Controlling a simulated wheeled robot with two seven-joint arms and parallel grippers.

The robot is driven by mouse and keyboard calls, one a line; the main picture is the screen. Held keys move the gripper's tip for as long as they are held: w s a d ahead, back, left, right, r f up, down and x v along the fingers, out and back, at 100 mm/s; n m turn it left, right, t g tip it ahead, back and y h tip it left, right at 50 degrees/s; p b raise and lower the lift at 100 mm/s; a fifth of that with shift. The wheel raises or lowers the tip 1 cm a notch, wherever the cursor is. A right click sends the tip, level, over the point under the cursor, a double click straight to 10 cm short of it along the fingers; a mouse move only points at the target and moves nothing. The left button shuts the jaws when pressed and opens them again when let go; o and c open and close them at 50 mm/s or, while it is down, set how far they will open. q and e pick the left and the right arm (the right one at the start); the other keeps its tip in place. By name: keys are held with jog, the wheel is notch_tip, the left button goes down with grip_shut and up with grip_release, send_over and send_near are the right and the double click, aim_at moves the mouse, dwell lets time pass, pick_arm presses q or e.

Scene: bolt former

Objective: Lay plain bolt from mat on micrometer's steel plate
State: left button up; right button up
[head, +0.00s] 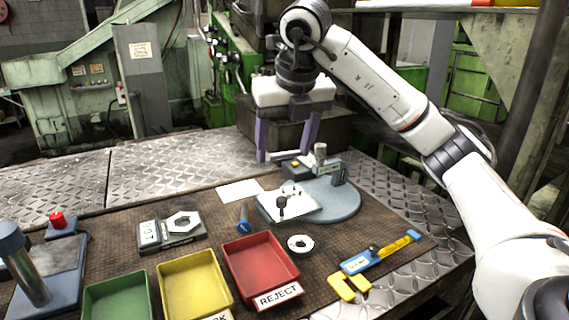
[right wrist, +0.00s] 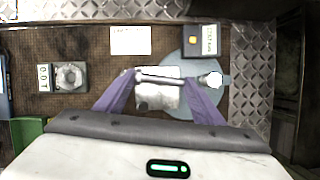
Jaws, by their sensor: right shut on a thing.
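My right gripper (head: 284,156) hangs above the far side of the work mat, its purple fingers spread. In the right wrist view the right gripper (right wrist: 160,78) is shut on a slim silvery bolt (right wrist: 159,77), which lies level across the gap between the fingertips. Behind it in that view is the micrometer's pale steel plate (right wrist: 160,98), with the gripper above it and apart from it. The steel plate (head: 272,205) also shows in the head view on the micrometer's round grey-blue base (head: 345,203). A small dark knob-like thing (head: 282,203) stands on the plate. My left gripper is not in view.
Green (head: 118,299), yellow (head: 192,281) and red (head: 260,264) trays stand at the front. A washer-like ring (head: 300,251), blue-and-yellow gauge (head: 372,260), blue-ended piece (head: 243,225) and block with a hex nut (head: 183,224) lie around. The micrometer's post (head: 320,154) rises behind the plate.

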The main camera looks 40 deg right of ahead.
aim_at(281, 194)
notch_tip(281, 194, down, 3)
jog(key=b, duration=0.3)
jog(key=shift+r+n, duration=0.2)
jog(key=shift+n, duration=0.2)
jog(key=shift+f+b, duration=0.3)
jog(key=shift+f, duration=0.1)
notch_tip(281, 194, down, 3)
jog(key=shift+s+r+n+y+b, duration=0.1)
jog(key=shift+n+y+b, duration=0.2)
jog(key=shift+b, duration=0.8)
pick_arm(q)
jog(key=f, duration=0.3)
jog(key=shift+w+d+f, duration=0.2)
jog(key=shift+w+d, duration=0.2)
pick_arm(e)
jog(key=shift+f, duration=0.35)
pick_arm(q)
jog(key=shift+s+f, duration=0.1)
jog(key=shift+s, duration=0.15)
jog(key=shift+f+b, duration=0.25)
jog(key=shift+b, duration=0.25)
pick_arm(e)
jog(key=shift+f, duration=0.35)
